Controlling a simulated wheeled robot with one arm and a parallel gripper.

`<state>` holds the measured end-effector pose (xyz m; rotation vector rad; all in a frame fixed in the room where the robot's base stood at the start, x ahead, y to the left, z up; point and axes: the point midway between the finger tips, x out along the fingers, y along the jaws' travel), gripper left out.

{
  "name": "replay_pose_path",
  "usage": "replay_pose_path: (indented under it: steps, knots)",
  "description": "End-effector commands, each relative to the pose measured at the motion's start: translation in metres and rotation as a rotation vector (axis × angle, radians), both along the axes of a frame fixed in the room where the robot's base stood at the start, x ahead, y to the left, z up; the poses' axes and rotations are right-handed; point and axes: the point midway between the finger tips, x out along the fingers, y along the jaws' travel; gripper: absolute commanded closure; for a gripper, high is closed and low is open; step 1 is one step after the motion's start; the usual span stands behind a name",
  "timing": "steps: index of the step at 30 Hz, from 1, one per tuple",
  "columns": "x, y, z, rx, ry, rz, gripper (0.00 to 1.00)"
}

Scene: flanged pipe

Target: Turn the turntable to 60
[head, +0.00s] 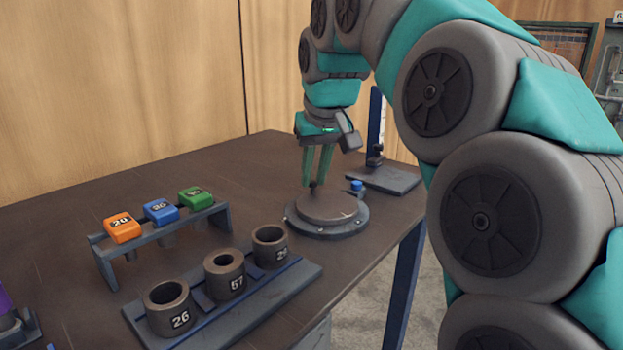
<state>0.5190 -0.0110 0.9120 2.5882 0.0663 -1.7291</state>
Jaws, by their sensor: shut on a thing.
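The turntable (335,208) is a round grey-brown disc on a wider flanged base, near the right edge of the table. A small dark knob (314,187) stands up at its far left rim. My gripper (316,180) points down with its green fingers over that rim, shut on the knob. The fingertips partly hide the knob. A small blue piece (356,185) sits at the back right of the turntable's base. I cannot read any angle marks on the disc or base.
A rack (165,233) holds orange, blue and green numbered blocks on the left. Several numbered dark cylinders stand on a base plate (292,283) in front. A stand (388,180) with a blue post is behind the turntable. Bare tabletop (240,170) lies at the back left.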

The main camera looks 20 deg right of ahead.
Motion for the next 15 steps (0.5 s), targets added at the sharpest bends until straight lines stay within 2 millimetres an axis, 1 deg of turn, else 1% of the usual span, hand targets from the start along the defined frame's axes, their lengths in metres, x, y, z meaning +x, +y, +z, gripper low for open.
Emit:
replay_pose_path:
  steps: [7, 15]
  knots:
    - [0.003, -0.009, -0.002, -0.002, 0.000, -0.235, 1.00]
    - [0.003, -0.017, 0.000, -0.001, -0.005, -0.477, 1.00]
